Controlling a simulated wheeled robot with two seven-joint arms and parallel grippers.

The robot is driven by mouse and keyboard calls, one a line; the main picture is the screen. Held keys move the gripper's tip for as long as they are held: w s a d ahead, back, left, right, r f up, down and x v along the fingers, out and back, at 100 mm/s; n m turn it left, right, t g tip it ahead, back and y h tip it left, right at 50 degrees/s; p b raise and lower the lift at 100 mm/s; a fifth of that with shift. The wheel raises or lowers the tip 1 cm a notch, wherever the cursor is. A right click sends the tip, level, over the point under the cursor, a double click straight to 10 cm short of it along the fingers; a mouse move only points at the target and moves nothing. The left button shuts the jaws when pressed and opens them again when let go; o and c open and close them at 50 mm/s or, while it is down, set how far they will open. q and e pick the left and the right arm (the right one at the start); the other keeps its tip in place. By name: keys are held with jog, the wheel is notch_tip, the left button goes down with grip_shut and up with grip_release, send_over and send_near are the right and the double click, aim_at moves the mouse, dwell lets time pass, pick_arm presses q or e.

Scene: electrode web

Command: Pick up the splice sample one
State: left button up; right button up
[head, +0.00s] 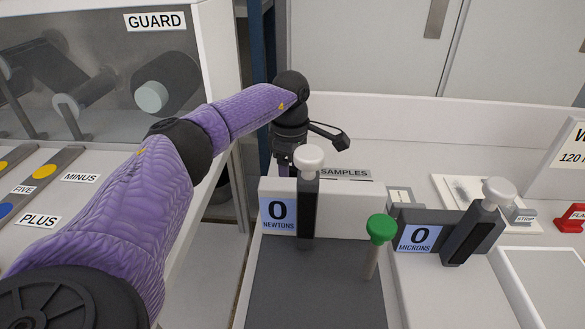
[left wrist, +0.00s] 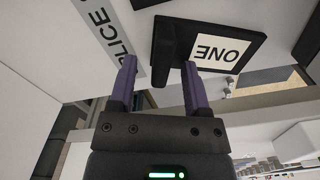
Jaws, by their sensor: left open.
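Splice sample one shows in the left wrist view as a dark plate (left wrist: 256,43) with a white "ONE" label (left wrist: 217,54) and a dark raised grip (left wrist: 174,42). My left gripper (left wrist: 158,66) is open, with its two purple fingers pointing towards the sample. The grip appears ahead of the gap between the fingers, closer to the right finger; I cannot tell whether they touch. In the head view my left gripper (head: 284,163) points down behind the newtons stand, its tips partly hidden. The sample cannot be made out there. My right gripper is not in view.
The newtons stand (head: 343,224) with a white-knobbed post stands just in front of the left gripper. A "SAMPLES" sign (head: 345,173) is beside it. A green-knobbed lever (head: 381,229) and the microns stand (head: 417,238) are to the right. A guarded machine (head: 105,70) is left.

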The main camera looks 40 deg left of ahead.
pick_arm(q)
grip_shut()
dwell(0.4)
